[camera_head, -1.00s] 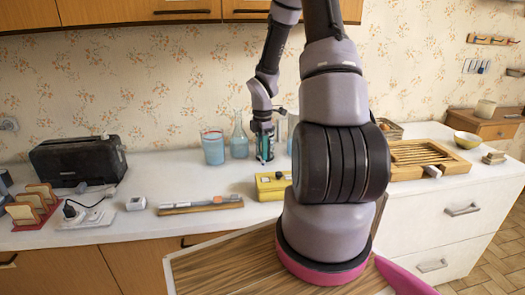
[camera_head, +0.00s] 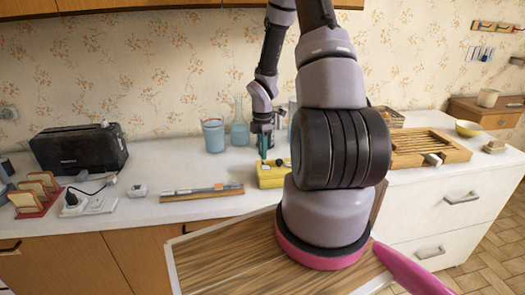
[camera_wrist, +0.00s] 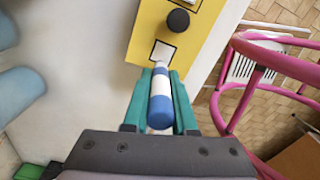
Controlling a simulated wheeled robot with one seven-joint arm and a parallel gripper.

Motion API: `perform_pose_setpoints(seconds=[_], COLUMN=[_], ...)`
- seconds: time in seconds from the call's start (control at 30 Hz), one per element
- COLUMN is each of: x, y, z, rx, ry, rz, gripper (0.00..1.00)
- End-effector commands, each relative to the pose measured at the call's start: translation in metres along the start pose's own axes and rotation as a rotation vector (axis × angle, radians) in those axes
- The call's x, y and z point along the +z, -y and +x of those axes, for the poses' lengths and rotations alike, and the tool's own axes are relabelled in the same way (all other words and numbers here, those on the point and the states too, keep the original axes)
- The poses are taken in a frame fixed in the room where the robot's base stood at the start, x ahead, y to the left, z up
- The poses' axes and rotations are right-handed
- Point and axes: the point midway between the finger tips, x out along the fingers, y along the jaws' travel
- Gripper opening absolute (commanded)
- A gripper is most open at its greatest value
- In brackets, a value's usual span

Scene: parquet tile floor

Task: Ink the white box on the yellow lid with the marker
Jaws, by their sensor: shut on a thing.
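The yellow lid (camera_head: 271,180) lies on the white counter below my gripper (camera_head: 264,148). In the wrist view the yellow lid (camera_wrist: 147,22) carries a black round knob (camera_wrist: 178,20) and a white box (camera_wrist: 162,52) with a dark outline. No ink shows on the visible part of the box. My gripper (camera_wrist: 160,88) is shut on the blue-and-white marker (camera_wrist: 161,98), held between its green fingers. The marker's far end points at the box's near edge and overlaps it in the wrist view. I cannot tell whether it touches the lid.
A blue glass (camera_head: 213,135) and a glass flask (camera_head: 239,125) stand left of my gripper. A tray with a thin tool (camera_head: 202,192) lies to the left on the counter. A wooden rack (camera_head: 425,147) is to the right. A pink chair (camera_wrist: 240,45) stands beside the counter.

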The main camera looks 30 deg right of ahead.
Motion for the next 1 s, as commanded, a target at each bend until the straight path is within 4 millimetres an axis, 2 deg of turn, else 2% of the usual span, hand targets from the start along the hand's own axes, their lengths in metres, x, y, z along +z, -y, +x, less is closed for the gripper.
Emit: perform_pose_setpoints(seconds=[0.5,1.0], x=[0.009,0.01], y=[-0.007,-0.007], z=[0.0,0.0], rx=[0.0,0.0], ry=[-0.001,0.0], rz=[0.001,0.0], gripper=[0.0,0.0])
